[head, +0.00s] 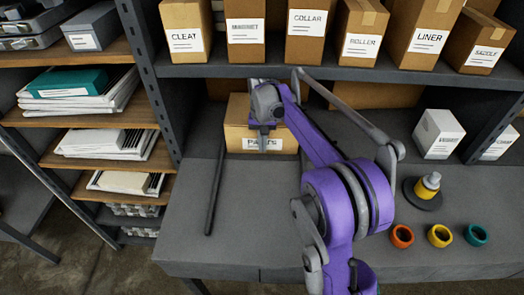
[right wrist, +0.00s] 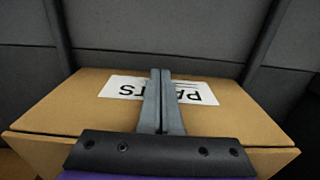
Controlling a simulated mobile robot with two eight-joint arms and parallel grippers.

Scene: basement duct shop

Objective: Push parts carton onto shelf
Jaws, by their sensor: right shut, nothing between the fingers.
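The parts carton (head: 237,128) is a brown box with a white PARTS label, standing on the grey bench below the upper shelf. In the right wrist view the carton (right wrist: 65,108) fills the middle, with its label upside down. My right gripper (head: 263,143) is in front of the carton's labelled face. Its fingers also show in the right wrist view (right wrist: 161,75), shut together with nothing between them and overlapping the label. I cannot tell whether they touch the carton. The gripper hides part of the label. My left gripper is not in view.
Several labelled cartons line the upper shelf (head: 290,71). A dark rod (head: 215,185) lies on the bench (head: 260,240) left of my arm. White boxes (head: 438,134), a yellow-topped item (head: 428,185) and coloured rings (head: 439,235) are at the right.

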